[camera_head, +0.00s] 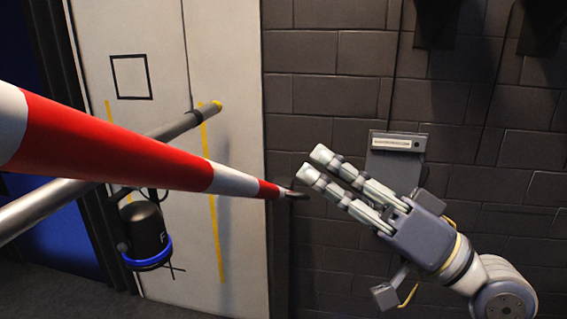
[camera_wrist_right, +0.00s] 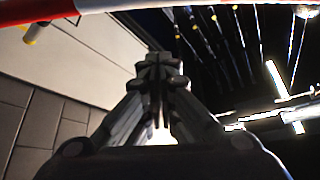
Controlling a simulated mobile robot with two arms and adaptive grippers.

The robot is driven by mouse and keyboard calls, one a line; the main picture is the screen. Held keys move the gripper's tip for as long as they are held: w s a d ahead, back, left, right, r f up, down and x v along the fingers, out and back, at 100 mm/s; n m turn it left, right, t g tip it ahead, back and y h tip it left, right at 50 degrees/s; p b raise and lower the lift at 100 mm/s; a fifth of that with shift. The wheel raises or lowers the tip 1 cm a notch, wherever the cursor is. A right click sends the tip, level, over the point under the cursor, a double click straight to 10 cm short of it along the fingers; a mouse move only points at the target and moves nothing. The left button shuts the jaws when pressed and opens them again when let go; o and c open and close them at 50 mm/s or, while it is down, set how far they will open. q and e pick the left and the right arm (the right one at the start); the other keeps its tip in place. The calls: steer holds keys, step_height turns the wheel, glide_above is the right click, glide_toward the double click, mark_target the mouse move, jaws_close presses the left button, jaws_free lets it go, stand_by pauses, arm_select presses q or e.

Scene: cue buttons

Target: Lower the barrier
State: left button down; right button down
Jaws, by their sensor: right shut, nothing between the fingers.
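The barrier (camera_head: 120,148) is a red and white striped pole. It comes in large from the left edge and slopes down to the right, ending in a dark tip (camera_head: 293,194). My right gripper (camera_head: 316,163) is shut and empty, just right of and slightly above that tip, with a gap between them. In the right wrist view, the barrier (camera_wrist_right: 50,10) crosses the top left, beyond my shut right fingers (camera_wrist_right: 162,70). My left gripper is not in view.
A grey metal pole (camera_head: 150,140) with a yellow end runs behind the barrier. A black canister with a blue ring (camera_head: 147,235) hangs below it. A white panel (camera_head: 235,130) and a dark block wall (camera_head: 330,90) stand behind. A grey box (camera_head: 395,160) is behind my right gripper.

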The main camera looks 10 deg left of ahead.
steer(key=p+x, duration=0.5)
steer(key=x, duration=0.4)
steer(key=f, duration=0.1)
steer(key=s+a+f, duration=0.1)
steer(key=f, duration=0.1)
steer(key=shift+s+a+f+p, duration=0.2)
steer(key=shift+s+p, duration=0.1)
steer(key=shift+p, duration=0.1)
steer(key=shift+f, duration=0.1)
